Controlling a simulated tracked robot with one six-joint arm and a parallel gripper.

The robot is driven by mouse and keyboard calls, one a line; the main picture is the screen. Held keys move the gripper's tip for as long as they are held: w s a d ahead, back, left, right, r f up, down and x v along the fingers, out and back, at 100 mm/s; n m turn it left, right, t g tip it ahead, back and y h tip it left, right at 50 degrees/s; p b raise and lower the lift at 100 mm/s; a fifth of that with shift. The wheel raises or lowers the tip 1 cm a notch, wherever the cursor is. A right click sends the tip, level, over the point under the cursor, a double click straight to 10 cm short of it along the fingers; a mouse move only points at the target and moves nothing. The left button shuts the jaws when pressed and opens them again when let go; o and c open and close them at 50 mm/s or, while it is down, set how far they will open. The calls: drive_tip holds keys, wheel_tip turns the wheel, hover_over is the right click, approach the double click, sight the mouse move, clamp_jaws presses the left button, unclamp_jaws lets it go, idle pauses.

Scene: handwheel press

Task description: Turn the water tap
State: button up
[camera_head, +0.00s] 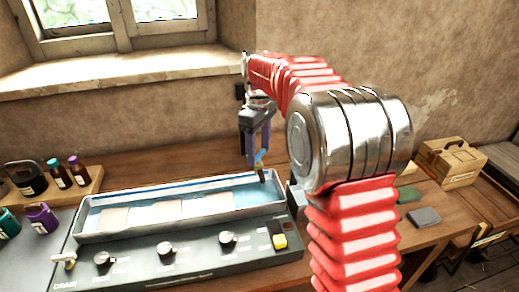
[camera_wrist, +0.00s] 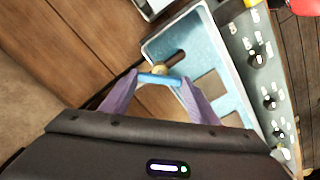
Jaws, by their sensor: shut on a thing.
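The water tap has a blue handle (camera_head: 260,156) and a dark spout at the right end of the long tray. In the wrist view the blue handle (camera_wrist: 159,79) lies crosswise between the two purple fingers, with a brass-coloured body (camera_wrist: 160,68) and the dark spout (camera_wrist: 174,58) beyond it. My gripper (camera_head: 257,161) reaches down from above and is shut on the handle, one finger at each end of it. In the head view the fingers hide part of the tap.
The metal tray (camera_head: 180,234) holds bluish liquid and several pale sheets. Its front panel has several black knobs (camera_head: 167,249) and a yellow switch (camera_head: 280,241). Bottles (camera_head: 60,173) stand behind left; a wooden box (camera_head: 452,163) stands right.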

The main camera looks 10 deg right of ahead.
sight(259, 154)
idle(0.3)
drive_tip(key=o, duration=1)
drive_tip(key=shift+o, duration=0.2)
wheel_tip(259, 154, up, 14)
drive_tip(key=shift+f, duration=0.15)
idle(0.4)
